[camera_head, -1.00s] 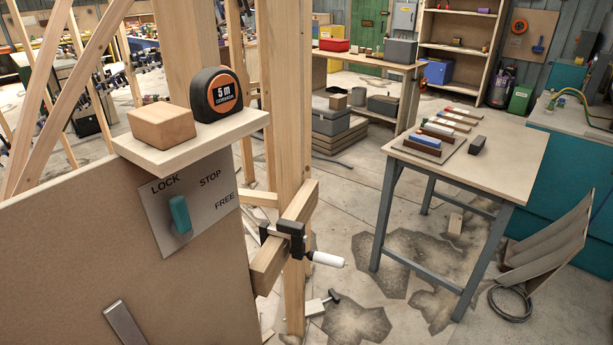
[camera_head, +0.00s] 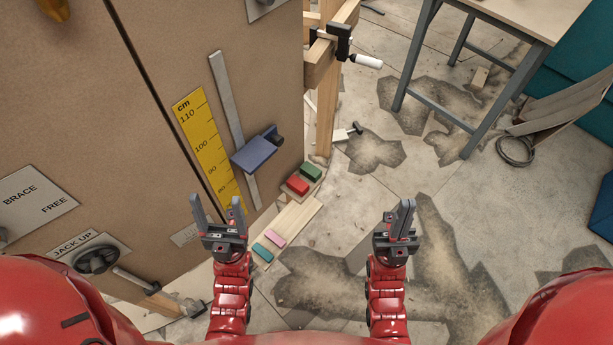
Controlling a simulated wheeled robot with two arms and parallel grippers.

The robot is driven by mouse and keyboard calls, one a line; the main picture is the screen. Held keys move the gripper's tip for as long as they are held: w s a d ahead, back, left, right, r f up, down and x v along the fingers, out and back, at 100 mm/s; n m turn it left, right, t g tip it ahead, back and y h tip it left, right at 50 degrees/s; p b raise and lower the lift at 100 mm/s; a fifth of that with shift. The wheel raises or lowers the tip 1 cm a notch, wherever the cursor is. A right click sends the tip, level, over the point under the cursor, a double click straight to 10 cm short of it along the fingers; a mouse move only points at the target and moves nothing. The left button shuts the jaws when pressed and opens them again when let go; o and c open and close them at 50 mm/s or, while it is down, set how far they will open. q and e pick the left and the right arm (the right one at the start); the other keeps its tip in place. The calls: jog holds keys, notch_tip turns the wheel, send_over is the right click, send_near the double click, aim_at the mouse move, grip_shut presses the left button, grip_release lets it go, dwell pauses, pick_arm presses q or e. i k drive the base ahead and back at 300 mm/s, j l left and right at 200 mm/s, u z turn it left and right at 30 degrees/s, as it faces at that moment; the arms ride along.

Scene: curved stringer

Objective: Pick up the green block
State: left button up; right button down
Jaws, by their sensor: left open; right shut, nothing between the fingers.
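A dark green block (camera_head: 311,171) sits on a low support on the floor by the foot of the brown panel, touching or close to a red block (camera_head: 297,184). A teal block (camera_head: 262,252) and a pink block (camera_head: 274,237) lie on a pale wooden board (camera_head: 293,222) nearer to me. My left gripper (camera_head: 216,200) is open and empty; in the picture it is left of and below the green block. My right gripper (camera_head: 407,205) is shut and empty, right of and below it. Both grippers appear apart from all the blocks.
The brown panel (camera_head: 120,90) stands at the left with a yellow centimetre scale (camera_head: 205,140) and a blue sliding bracket (camera_head: 255,152). A clamp (camera_head: 342,42) sticks out from a timber post. A table with grey legs (camera_head: 425,50) stands at upper right. Stained floor lies open between.

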aim_at(308, 170)
jog(key=i+l+u, duration=0.1)
jog(key=l, duration=0.3)
jog(key=i+l+u, duration=0.1)
jog(key=l, duration=0.3)
jog(key=i+l+u, duration=0.1)
jog(key=l, duration=0.35)
jog(key=i, duration=0.05)
